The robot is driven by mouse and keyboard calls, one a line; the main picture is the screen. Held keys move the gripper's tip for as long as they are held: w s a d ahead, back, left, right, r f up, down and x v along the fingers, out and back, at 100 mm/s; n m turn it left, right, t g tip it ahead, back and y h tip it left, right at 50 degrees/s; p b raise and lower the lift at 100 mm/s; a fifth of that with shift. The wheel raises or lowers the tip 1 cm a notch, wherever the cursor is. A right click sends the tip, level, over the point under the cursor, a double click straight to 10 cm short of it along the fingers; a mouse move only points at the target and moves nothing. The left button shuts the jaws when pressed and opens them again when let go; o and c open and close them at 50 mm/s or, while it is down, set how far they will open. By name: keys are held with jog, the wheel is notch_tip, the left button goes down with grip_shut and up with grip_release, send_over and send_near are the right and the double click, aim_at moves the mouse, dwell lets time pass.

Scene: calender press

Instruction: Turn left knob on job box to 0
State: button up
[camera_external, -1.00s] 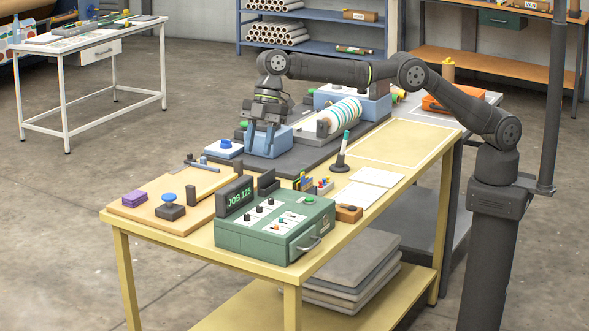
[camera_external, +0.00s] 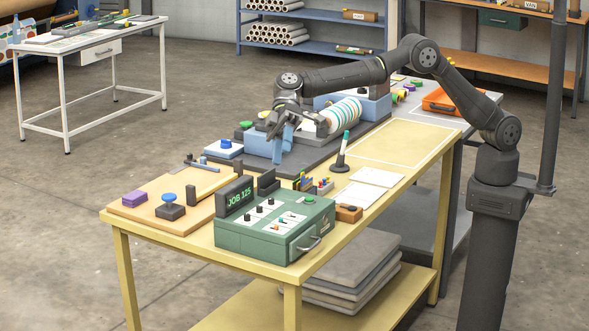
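The green job box (camera_external: 262,237) stands at the front of the yellow table, its display reading "JOB 125". Small black knobs stand on the white panels on its top. The left knob (camera_external: 248,216) is a small dark shape at the left end of the front row; its pointer setting is too small to read. My gripper (camera_external: 281,148) is tilted above the press, behind and well apart from the job box.
A striped roller (camera_external: 343,115) lies beside my gripper. A dark stand with a teal-tipped rod (camera_external: 343,150) rises behind the box. A wooden board (camera_external: 143,212) with a blue-topped button (camera_external: 169,198) is to the left. White sheets (camera_external: 378,177) lie flat at right.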

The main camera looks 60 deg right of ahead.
aim_at(254, 219)
jog(key=d+f+m+t, duration=0.3)
jog(key=d+f+m, duration=0.1)
jog(key=m, duration=0.7)
jog(key=w+d+f+m+t+y, duration=0.1)
jog(key=d+f+m+t, duration=0.2)
jog(key=m, duration=0.8)
jog(key=d+f+m+t, duration=0.4)
jog(key=d+m, duration=0.3)
jog(key=m, duration=0.5)
jog(key=shift+w+d+f+t, duration=0.3)
jog(key=shift+w+t, duration=0.1)
jog(key=shift+t, duration=0.2)
jog(key=shift+f, duration=0.15)
jog(key=shift+w+a+f, duration=0.2)
jog(key=shift+a, duration=0.05)
jog(key=x, duration=1.6)
jog(key=shift+a, duration=0.3)
jog(key=shift+r, duration=0.1)
grip_shut()
